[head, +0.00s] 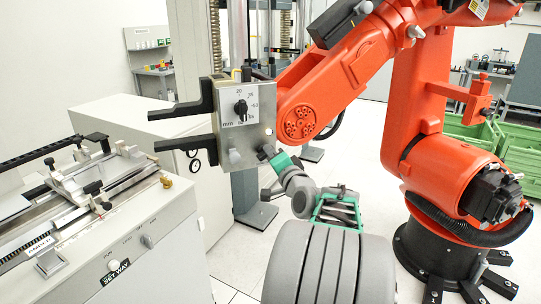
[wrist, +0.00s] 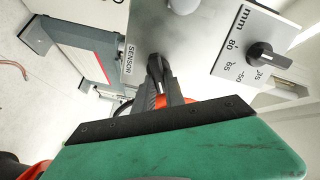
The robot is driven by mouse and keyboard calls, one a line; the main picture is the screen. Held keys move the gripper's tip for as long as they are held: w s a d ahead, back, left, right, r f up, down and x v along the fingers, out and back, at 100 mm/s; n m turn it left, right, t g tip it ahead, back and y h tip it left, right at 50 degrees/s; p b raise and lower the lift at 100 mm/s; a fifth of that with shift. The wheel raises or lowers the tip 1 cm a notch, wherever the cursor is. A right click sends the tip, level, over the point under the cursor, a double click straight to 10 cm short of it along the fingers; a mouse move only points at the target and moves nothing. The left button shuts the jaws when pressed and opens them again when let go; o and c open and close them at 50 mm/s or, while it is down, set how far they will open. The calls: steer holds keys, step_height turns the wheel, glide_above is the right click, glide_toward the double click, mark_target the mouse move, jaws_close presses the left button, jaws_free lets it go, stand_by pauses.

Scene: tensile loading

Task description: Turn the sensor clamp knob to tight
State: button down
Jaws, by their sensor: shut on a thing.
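A grey metal control plate (head: 258,110) stands at the centre of the head view; it also fills the upper middle of the wrist view (wrist: 205,55). A SENSOR label (wrist: 129,60) is on its edge. My gripper (head: 266,153) reaches the plate's lower right corner from the right. In the wrist view its dark fingers (wrist: 157,68) are shut together beside the SENSOR label, on what looks like the sensor clamp knob.
A black dial (head: 240,107) marked in mm sits on the plate, with a grey knob (head: 234,156) below. Two black jaws (head: 180,110) stick out left. An orange robot arm (head: 335,85) stands close behind on the right. A bench machine (head: 110,225) is at left.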

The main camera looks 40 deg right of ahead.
steer(key=m+p, duration=0.1)
steer(key=m, duration=0.2)
steer(key=m+p, duration=0.1)
steer(key=m, duration=0.3)
steer(key=f+m+p, duration=0.1)
steer(key=m+p, duration=0.1)
steer(key=m, duration=0.1)
steer(key=shift+m, duration=0.3)
stand_by(0.4)
steer(key=c, duration=1.4)
jaws_free()
